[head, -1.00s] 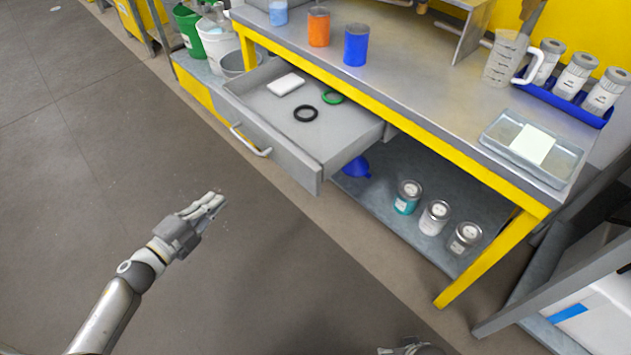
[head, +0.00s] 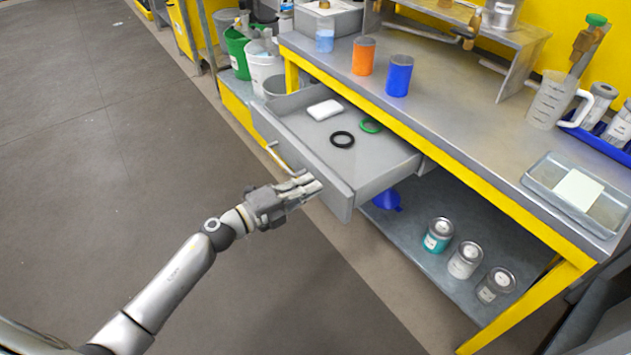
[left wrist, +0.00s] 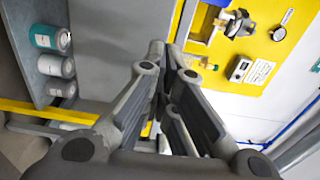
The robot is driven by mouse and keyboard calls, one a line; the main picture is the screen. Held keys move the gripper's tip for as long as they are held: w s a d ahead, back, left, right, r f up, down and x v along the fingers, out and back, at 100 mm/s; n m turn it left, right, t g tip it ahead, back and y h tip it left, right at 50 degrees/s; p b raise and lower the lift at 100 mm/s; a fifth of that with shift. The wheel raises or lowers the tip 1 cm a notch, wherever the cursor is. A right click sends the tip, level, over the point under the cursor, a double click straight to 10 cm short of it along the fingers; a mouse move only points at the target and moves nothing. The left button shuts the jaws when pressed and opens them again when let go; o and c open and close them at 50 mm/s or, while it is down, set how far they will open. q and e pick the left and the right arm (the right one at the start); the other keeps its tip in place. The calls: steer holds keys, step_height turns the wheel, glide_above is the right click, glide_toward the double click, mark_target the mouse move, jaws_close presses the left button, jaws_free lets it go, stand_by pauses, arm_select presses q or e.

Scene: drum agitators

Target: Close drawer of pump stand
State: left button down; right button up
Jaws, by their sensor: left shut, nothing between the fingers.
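The grey drawer (head: 380,178) of the yellow-framed pump stand (head: 440,126) is pulled out in the head view. A white block (head: 325,110), a black ring (head: 342,140) and a green ring (head: 371,125) lie in it. My left gripper (head: 312,185) is shut and empty. In the head view it overlaps the drawer front near its handle (head: 277,157) and hides part of it; I cannot tell whether it touches. The left wrist view shows its fingers (left wrist: 165,70) close together. My right gripper is not in view.
An orange can (head: 363,56) and a blue can (head: 398,76) stand on the benchtop. A clear tray (head: 580,205) sits at its right end. Several small jars, one teal-labelled (head: 438,236), stand on the lower shelf. Buckets (head: 262,68) stand left of the drawer. The floor in front is clear.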

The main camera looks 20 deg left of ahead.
arm_select(q)
steer(key=shift+x, duration=0.95)
steer(key=shift+w+d, duration=0.15)
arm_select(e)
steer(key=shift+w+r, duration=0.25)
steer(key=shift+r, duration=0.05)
